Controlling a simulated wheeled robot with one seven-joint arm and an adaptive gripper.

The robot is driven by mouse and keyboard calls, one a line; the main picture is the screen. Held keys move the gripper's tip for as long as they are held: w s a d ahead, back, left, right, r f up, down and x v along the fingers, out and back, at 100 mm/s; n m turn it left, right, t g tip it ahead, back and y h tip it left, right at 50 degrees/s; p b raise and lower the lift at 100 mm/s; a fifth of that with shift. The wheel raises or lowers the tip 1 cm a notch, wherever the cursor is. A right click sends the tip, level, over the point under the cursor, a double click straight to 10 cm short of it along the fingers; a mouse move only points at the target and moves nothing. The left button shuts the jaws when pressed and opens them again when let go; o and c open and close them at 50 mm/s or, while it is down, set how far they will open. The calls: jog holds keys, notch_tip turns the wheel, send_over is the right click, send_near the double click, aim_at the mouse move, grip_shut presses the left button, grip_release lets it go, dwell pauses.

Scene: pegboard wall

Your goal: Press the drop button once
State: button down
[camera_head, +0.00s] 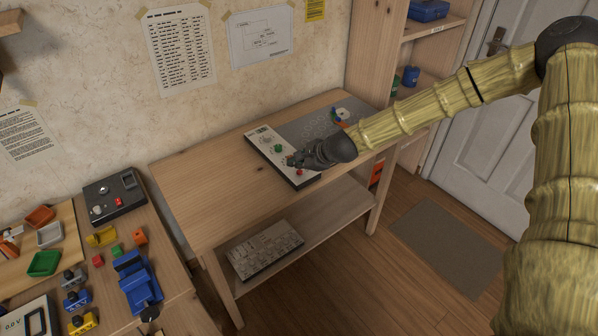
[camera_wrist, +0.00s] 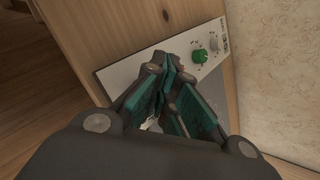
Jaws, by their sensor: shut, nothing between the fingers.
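A white control panel (camera_head: 267,143) lies on the wooden table, with a green knob (camera_head: 278,148) and a small red button (camera_head: 299,171) near its front end. I cannot read its labels, so the drop button is not marked for sure. My gripper (camera_head: 291,160) is shut and empty, low over the panel between the green knob and the red button. In the wrist view my gripper (camera_wrist: 164,68) covers part of the panel (camera_wrist: 120,77).
A grey board (camera_head: 305,126) with hexagon outlines lies behind the panel, with a colourful piece (camera_head: 343,114) at its far end. A keyboard-like item (camera_head: 265,249) lies on the lower shelf. The tabletop left of the panel (camera_head: 205,190) is clear. A cluttered bench stands left.

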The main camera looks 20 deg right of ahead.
aim_at(297, 174)
notch_tip(297, 174, up, 5)
jog(key=p, duration=0.3)
jog(key=shift+p, duration=0.3)
dwell(0.8)
